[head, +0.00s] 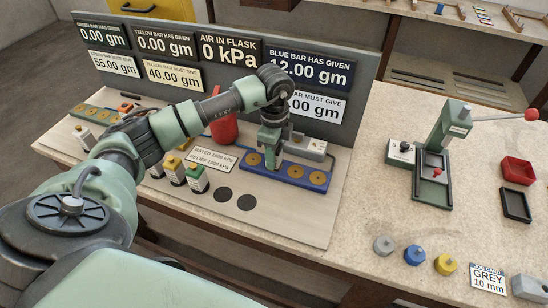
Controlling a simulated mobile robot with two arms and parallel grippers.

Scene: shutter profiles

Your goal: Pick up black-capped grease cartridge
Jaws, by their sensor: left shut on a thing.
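My left gripper (271,152) is pointed down over the left part of the blue bar (317,189), which carries several gold discs. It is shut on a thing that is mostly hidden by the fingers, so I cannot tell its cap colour. My right gripper is not in view.
A red flask (224,128) stands behind the left forearm. Two black discs (235,198) lie flat on the board. A green press (435,165), red tray (517,170) and black tray (516,205) are at right. Grey, blue and yellow knobs (414,255) line the front.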

